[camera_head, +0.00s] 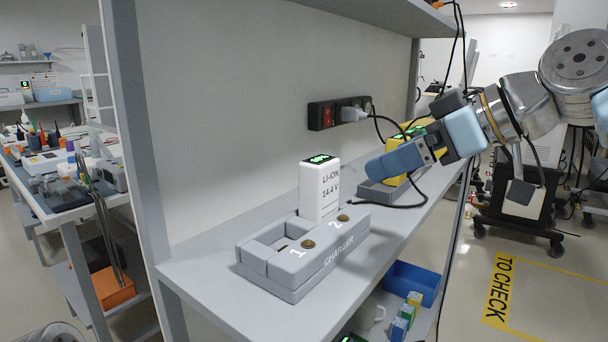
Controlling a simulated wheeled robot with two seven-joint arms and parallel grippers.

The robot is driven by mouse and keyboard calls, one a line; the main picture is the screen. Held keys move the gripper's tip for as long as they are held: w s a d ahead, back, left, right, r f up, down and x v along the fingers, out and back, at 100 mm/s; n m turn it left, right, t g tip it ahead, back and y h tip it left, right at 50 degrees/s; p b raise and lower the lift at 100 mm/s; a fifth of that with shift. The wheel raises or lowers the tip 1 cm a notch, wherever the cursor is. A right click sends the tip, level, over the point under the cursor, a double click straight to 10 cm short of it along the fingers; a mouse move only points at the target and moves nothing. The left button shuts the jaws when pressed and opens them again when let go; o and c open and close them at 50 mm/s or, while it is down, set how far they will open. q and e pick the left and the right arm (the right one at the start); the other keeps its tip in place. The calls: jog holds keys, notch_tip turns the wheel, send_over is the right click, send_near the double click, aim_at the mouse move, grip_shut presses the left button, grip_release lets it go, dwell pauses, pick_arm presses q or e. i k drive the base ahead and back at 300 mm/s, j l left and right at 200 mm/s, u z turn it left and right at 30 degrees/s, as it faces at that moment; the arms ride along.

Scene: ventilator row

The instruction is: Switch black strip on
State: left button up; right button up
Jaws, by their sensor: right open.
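The black strip (341,112) is a power strip fixed to the back wall panel above the shelf. I cannot tell the switch's position. My right gripper (374,168) comes in from the right with blue fingers. It is open and empty, over the shelf, to the right of and below the strip, apart from it. My left gripper is not in view.
A grey charger (290,268) with a white battery (319,190) in slot 2 stands at the shelf's (195,275) front left. A yellow device (394,172) on a grey base stands behind my right gripper. Cables hang near my right arm. A blue bin (412,283) sits below.

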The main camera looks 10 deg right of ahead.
aim_at(328, 120)
jog(key=k+l, duration=0.35)
jog(key=l, duration=0.2)
jog(key=k+l, duration=0.35)
jog(key=l, duration=0.15)
